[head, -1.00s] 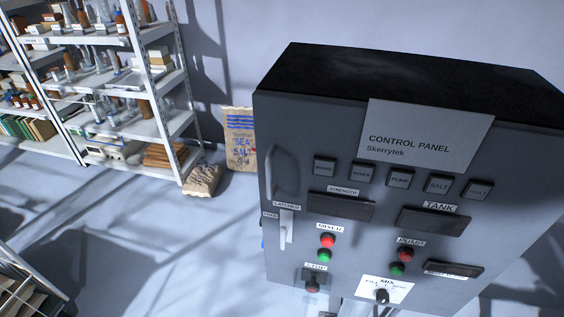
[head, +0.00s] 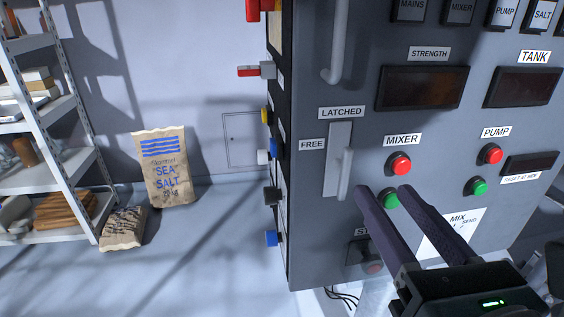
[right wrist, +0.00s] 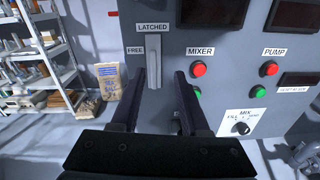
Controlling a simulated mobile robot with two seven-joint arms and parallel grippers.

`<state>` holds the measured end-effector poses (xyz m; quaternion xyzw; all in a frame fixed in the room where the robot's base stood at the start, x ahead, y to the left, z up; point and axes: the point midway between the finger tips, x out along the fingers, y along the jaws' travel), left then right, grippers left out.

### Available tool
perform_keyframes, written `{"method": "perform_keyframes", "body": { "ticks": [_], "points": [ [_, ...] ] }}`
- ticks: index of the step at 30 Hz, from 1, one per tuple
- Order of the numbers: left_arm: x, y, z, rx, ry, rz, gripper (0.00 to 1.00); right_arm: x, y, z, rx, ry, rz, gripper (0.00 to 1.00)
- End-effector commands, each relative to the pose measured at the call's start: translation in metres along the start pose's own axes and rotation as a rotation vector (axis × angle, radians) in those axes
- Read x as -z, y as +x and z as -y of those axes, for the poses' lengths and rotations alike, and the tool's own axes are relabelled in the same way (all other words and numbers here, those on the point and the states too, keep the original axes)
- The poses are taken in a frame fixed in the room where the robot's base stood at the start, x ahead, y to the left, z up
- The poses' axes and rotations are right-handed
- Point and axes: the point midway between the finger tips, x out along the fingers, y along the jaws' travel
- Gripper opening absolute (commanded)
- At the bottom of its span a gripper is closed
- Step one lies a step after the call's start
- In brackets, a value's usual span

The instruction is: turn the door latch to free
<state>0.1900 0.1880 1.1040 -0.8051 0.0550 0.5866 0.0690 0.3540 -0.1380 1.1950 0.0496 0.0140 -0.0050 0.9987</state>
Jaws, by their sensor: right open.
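The door latch (head: 344,170) is a pale grey lever on a light backing plate (head: 336,150) on the control panel's front. Its handle hangs downward. A LATCHED label (head: 341,113) is above it and a FREE label (head: 312,144) to its left. My right gripper (head: 382,190) is open and empty, in front of the panel to the right of the latch and over the green mixer button. In the right wrist view the latch (right wrist: 153,76) shows just above and between the two fingers (right wrist: 160,78). The left gripper is out of view.
The control panel (head: 440,130) has red and green buttons, a mix selector and a stop button near the latch. A fixed vertical door handle (head: 337,50) is above it. Coloured connectors line the cabinet's left side. A sea salt sack (head: 165,170) and shelving stand left.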

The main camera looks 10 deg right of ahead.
Motion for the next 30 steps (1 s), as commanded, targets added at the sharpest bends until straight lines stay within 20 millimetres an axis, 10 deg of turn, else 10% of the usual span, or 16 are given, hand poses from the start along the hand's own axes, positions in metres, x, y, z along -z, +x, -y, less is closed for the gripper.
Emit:
{"method": "perform_keyframes", "body": {
  "ticks": [21,30],
  "points": [
    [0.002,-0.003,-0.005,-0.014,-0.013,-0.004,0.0,0.005,0.092,-0.01,-0.044,-0.1,0.027,0.45],
    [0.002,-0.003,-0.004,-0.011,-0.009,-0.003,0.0,0.005,0.099,-0.01,-0.045,-0.098,0.025,0.45]
  ]
}}
